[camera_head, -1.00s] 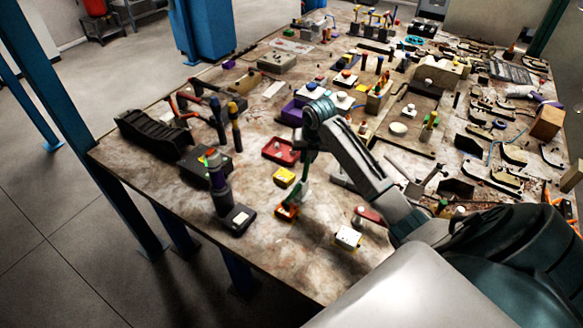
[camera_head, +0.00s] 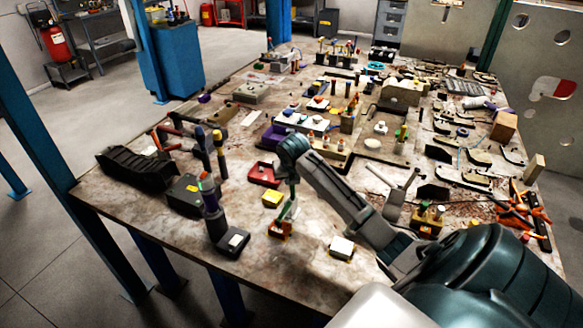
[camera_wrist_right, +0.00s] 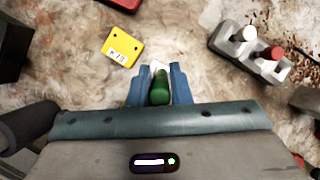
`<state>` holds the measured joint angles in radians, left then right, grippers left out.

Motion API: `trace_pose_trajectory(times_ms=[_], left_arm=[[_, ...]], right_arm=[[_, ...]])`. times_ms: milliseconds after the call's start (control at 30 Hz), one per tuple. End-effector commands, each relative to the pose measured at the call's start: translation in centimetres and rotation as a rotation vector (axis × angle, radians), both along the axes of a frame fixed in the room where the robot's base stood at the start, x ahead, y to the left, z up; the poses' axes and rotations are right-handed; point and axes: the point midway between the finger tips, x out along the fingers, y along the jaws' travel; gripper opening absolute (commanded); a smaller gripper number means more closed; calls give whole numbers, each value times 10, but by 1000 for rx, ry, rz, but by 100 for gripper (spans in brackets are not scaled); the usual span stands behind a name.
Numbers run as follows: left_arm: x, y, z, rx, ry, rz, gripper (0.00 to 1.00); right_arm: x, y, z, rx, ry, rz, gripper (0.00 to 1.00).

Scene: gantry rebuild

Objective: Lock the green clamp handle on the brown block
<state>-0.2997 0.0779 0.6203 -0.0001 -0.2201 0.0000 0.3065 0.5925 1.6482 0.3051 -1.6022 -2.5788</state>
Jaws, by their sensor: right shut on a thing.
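The green clamp handle (camera_head: 287,211) stands on the small orange-brown block (camera_head: 279,231) near the front of the table. My right gripper (camera_head: 292,190) comes down over it from above. In the right wrist view the rounded green handle (camera_wrist_right: 160,90) sits between the two blue fingers of my right gripper (camera_wrist_right: 159,84), which are shut on it. The wrist view does not show the brown block, and the clamp's lower part is hidden there. My left gripper is not in view.
A yellow block (camera_head: 271,199) and a red tray (camera_head: 263,180) lie just behind the clamp. A white-topped block (camera_head: 341,247) is to its right. Bare tabletop (camera_head: 290,272) lies in front.

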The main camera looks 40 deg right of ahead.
Motion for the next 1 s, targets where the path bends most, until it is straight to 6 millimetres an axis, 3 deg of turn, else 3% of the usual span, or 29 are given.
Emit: trace_pose_trajectory(times_ms=[33, 67, 133, 167, 567, 1000], left_arm=[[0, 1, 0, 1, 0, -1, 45], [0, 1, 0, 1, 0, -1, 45], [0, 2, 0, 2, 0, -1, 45], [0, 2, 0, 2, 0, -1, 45], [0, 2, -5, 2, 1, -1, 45], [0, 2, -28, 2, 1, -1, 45]], right_arm=[[0, 0, 0, -1, -1, 0, 0], [0, 0, 0, -1, -1, 0, 24], [0, 0, 0, 0, 0, 0, 38], [0, 0, 0, 0, 0, 0, 40], [-3, 3, 8, -1, -3, 0, 40], [-29, 26, 81, -1, -4, 1, 40]])
